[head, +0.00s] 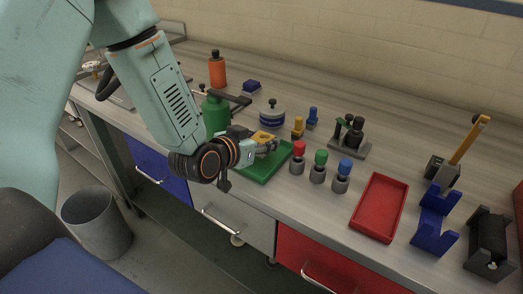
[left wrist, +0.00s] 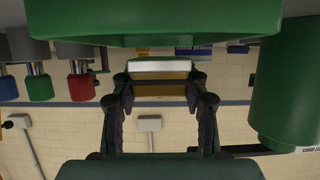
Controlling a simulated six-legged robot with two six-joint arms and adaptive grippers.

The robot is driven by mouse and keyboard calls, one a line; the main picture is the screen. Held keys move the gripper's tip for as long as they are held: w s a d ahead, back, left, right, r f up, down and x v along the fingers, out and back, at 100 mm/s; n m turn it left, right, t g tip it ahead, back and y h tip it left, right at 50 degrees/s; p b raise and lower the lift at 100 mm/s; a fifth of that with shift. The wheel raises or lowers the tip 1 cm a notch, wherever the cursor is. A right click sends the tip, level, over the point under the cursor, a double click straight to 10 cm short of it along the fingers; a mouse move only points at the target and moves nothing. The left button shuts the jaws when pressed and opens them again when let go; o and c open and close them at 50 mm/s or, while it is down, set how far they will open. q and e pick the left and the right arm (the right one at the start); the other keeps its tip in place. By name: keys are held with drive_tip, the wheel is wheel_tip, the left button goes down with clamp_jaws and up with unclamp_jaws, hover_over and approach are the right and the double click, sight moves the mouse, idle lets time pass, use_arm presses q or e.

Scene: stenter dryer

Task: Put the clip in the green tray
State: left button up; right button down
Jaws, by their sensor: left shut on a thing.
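My left gripper (head: 268,145) is shut on a small yellow clip (head: 263,137), over the far part of the green tray (head: 262,175). In the left wrist view the fingers (left wrist: 160,90) hold the clip (left wrist: 160,87), which shows as a pale and tan block between the tips. The green tray (left wrist: 150,22) fills the top of that view, which looks upside down. The tray's inside is partly hidden by my gripper, and I cannot tell whether the clip touches it. My right gripper is not in view.
A green bottle (head: 215,115) stands close left of my gripper and also shows in the wrist view (left wrist: 285,90). Red, green and blue-topped knobs (head: 298,158) stand right of the tray. A red tray (head: 379,207) lies farther right. Several fixtures line the bench's back.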

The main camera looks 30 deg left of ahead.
use_arm(q)
wheel_tip(320, 180, down, 3)
drive_tip(key=shift+s+d+r+b, duration=0.1)
drive_tip(key=shift+d+b, duration=0.05)
drive_tip(key=shift+b, duration=0.2)
drive_tip(key=o, duration=1.4)
drive_tip(key=shift+c, duration=0.2)
drive_tip(key=shift+s+r, duration=0.1)
drive_tip(key=shift+s, duration=0.05)
drive_tip(key=p+v, duration=0.2)
drive_tip(key=v, duration=0.5)
drive_tip(key=shift+s+a+r+p, duration=0.15)
drive_tip(key=shift+s+a+p, duration=0.05)
drive_tip(key=shift+s+p, duration=0.15)
drive_tip(key=shift+p+v, duration=1.2)
drive_tip(key=shift+v, duration=0.75)
